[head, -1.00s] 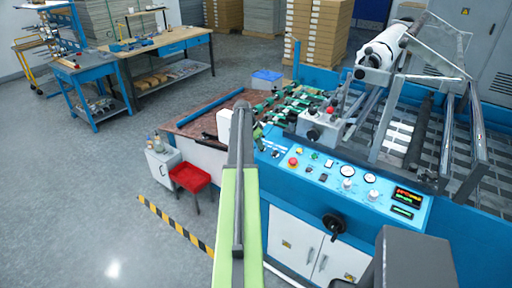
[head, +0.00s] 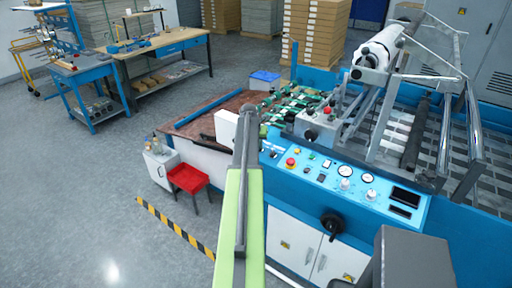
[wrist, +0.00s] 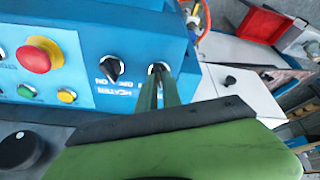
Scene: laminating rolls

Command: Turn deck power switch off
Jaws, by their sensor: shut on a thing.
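In the wrist view my gripper (wrist: 160,78) is shut on a small rotary switch (wrist: 157,68) at the end of the blue control panel. The fingers cover most of this switch and its label, so I cannot read its position. Beside it is a black heater switch (wrist: 111,67) with ON lettering, untouched. In the head view the blue control panel (head: 330,190) runs along the machine's front. My arm hides its left end there, and the fingertips cannot be made out. The panel's digital display (head: 405,195) is dark.
A red emergency button (wrist: 39,55) and green and yellow buttons (wrist: 67,96) sit near my gripper; the red button also shows in the head view (head: 291,162). A black handwheel (head: 332,224) projects below the panel.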

